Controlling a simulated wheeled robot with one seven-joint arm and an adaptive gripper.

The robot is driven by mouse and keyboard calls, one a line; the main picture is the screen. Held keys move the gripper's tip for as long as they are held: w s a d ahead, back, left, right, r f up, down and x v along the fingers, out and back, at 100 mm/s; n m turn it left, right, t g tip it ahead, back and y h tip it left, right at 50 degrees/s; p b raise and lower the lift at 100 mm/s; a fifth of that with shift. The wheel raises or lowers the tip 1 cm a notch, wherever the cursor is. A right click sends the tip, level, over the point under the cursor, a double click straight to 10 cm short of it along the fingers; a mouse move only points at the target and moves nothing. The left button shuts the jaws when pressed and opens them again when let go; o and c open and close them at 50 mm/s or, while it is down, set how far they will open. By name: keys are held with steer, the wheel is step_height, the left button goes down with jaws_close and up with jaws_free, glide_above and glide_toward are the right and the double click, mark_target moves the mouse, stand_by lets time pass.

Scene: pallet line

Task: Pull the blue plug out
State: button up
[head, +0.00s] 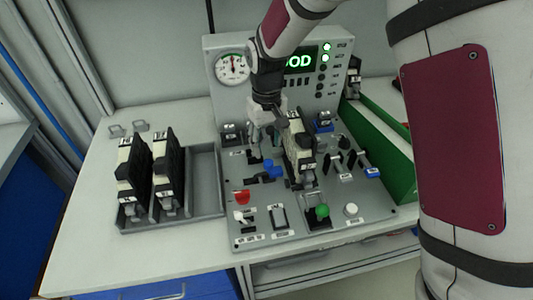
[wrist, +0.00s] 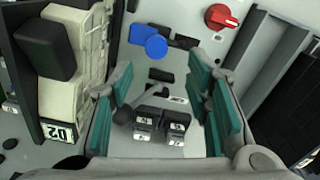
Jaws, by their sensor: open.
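My gripper (head: 266,128) hangs over the upper left of the grey control panel (head: 330,225). In the wrist view its teal-padded fingers (wrist: 165,105) are spread with nothing gripped between them. Several blue parts show. A blue round-faced part (head: 271,170) sits on the panel just in front of my gripper; it also shows in the wrist view (wrist: 156,45), beyond the fingertips. A blue block (head: 323,122) is at the panel's back right, and a blue-ended piece (head: 373,172) is at its right edge. I cannot tell for certain which is the plug.
A tall black-and-cream module (head: 298,145) stands close right of my gripper. Black labelled blocks (wrist: 160,122) show between the fingers. A red knob (head: 242,197) and a green button (head: 322,212) are nearer the front. A grey tray (head: 205,185) holds two modules at left.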

step_height(320, 180, up, 5)
steer(key=shift+r, duration=0.1)
stand_by(0.8)
steer(key=s+d+r+m+t, duration=0.1)
steer(key=s+d+r+m, duration=0.1)
steer(key=s+d+r, duration=0.45)
steer(key=s+d+r+m+t, duration=0.1)
steer(key=s+d+r+t, duration=0.15)
steer(key=d+r, duration=0.6)
steer(key=s+d+r+m+t, duration=0.1)
steer(key=s+d, duration=0.3)
steer(key=s, duration=0.3)
steer(key=s+d+r+m+t, duration=0.1)
steer(key=s+d+m, duration=0.1)
steer(key=s, duration=0.6)
steer(key=shift+s+d+r, duration=0.25)
steer(key=shift+s+d, duration=0.05)
steer(key=shift+d, duration=0.55)
